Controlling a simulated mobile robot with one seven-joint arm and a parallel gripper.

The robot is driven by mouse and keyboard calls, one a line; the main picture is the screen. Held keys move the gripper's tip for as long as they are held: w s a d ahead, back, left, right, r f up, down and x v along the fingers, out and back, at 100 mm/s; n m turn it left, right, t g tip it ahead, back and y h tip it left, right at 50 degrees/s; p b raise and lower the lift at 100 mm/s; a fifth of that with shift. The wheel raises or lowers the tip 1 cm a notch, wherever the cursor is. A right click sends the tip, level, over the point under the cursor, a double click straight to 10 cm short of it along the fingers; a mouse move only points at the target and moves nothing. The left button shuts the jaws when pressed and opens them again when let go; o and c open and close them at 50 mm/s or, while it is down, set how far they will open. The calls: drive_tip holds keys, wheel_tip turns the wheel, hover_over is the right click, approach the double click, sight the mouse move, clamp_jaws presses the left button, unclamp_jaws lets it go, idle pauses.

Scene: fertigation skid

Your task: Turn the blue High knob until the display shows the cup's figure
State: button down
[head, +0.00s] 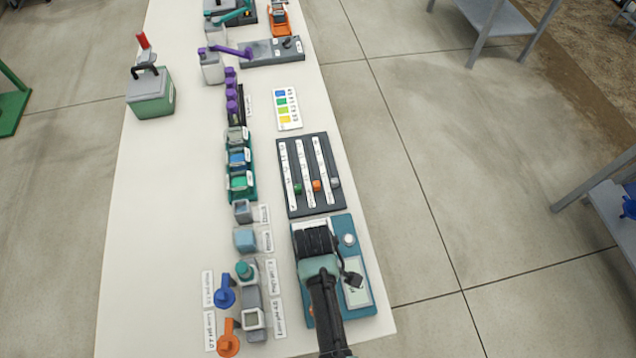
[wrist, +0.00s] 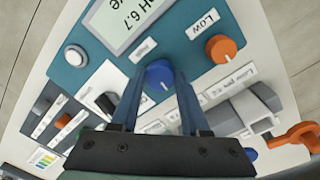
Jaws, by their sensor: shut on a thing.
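The blue High knob (wrist: 158,74) sits on the teal meter panel (wrist: 185,30) in the wrist view. My gripper (wrist: 158,80) is shut on it, with one finger on each side. In the head view the display (head: 357,282) is too small to read.
An orange knob (wrist: 221,49) marked Low is right of the blue one. A white round button (wrist: 75,55) is on the panel. A slider board (head: 311,175) lies beyond the meter. Blue (head: 225,290) and orange (head: 228,338) handled items stand at the left.

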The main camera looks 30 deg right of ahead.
drive_tip(key=m+p, duration=0.1)
drive_tip(key=m, duration=0.4)
drive_tip(key=m+p, duration=0.1)
drive_tip(key=m, duration=0.4)
drive_tip(key=shift+w, duration=0.1)
idle(0.4)
drive_tip(key=shift+c, duration=1.9)
unclamp_jaws()
wheel_tip(320, 180, up, 13)
drive_tip(key=shift+a, duration=0.3)
drive_tip(key=shift+w, duration=0.15)
